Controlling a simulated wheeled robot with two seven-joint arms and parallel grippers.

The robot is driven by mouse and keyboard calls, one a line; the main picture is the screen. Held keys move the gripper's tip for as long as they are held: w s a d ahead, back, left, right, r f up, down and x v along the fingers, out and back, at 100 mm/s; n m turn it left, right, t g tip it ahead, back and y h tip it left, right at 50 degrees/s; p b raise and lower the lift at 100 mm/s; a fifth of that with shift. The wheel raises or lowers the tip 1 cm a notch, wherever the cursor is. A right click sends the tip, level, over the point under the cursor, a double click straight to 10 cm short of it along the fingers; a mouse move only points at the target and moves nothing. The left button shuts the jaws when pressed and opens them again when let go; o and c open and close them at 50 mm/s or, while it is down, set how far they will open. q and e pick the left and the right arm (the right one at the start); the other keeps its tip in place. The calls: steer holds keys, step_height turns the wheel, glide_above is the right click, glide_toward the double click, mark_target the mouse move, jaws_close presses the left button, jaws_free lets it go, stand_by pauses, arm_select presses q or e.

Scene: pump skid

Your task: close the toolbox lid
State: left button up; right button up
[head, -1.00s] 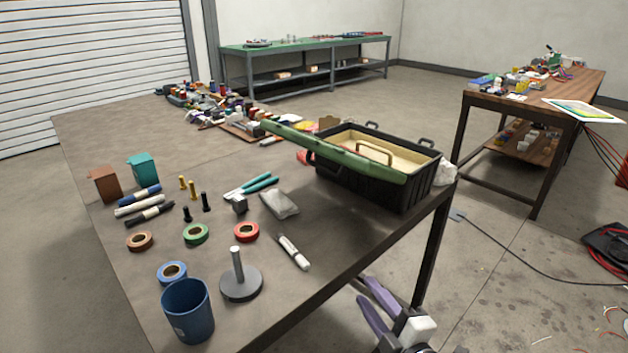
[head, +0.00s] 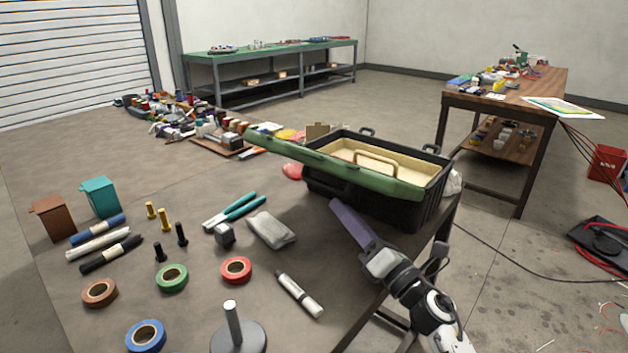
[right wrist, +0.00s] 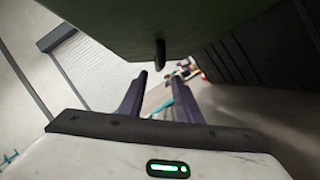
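The toolbox (head: 385,208) is black with a cream inside and stands at the right end of the near table. Its green lid (head: 340,168) is open and stands out along the box's near side, with the tray handle showing inside. My right gripper (head: 342,212) is just in front of and below the lid, empty. In the right wrist view its two purple fingers (right wrist: 160,98) are apart, under the lid's dark green face (right wrist: 150,22). A dark latch (right wrist: 160,52) hangs from the lid between the fingertips. I see no clear contact. My left gripper is not in view.
Pliers (head: 235,210), a grey pouch (head: 271,230), a marker (head: 299,294) and tape rolls (head: 236,270) lie on the table left of the toolbox. A round stand (head: 238,338) is at the near edge.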

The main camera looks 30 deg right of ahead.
mark_target(323, 186)
steer(key=p+x, duration=0.1)
steer(key=x, duration=0.7)
steer(key=shift+w+r, duration=0.15)
steer(key=shift+w, duration=0.25)
steer(key=shift+c, duration=0.3)
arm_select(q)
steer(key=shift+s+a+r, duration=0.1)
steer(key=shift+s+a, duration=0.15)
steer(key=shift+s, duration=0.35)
arm_select(e)
jaws_close()
